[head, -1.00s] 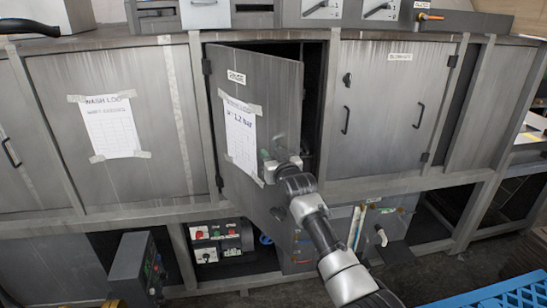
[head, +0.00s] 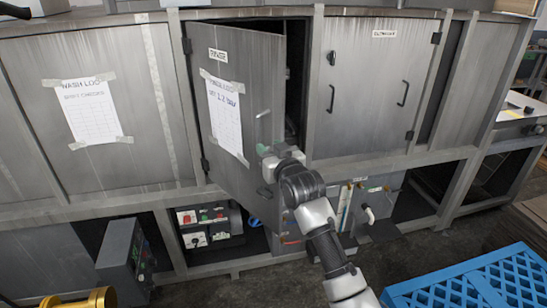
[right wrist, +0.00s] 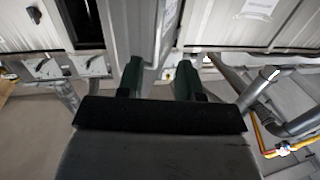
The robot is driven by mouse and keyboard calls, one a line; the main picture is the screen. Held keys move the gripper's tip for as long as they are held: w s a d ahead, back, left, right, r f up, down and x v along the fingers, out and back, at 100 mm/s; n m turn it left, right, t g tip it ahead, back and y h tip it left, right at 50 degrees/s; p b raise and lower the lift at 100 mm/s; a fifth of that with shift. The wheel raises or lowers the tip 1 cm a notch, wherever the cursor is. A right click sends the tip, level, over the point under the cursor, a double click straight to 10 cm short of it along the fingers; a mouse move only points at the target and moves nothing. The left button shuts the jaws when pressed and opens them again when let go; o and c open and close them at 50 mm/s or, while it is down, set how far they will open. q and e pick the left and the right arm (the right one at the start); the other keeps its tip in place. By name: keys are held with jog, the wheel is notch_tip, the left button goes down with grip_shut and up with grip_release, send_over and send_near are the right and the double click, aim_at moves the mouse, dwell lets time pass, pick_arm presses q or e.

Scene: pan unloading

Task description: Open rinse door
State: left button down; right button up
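The grey rinse door (head: 265,75) stands ajar in the head view, hinged at its left edge, with a dark gap along its right side. A small label and a taped paper sheet (head: 226,115) are on its face. My right gripper (head: 267,150) is at the door's free right edge, at mid to lower height. In the right wrist view its two green fingers (right wrist: 160,80) are apart, with the door panel (right wrist: 140,25) showing between and beyond them. I cannot tell whether they touch it. My left gripper is not in view.
A closed cabinet door (head: 375,85) with black handles is to the right. A closed panel with a wash log sheet (head: 92,112) is to the left. A grey control box (head: 122,255) stands at lower left, and a blue crate (head: 475,280) at lower right.

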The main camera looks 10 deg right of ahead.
jog(key=shift+v, duration=1)
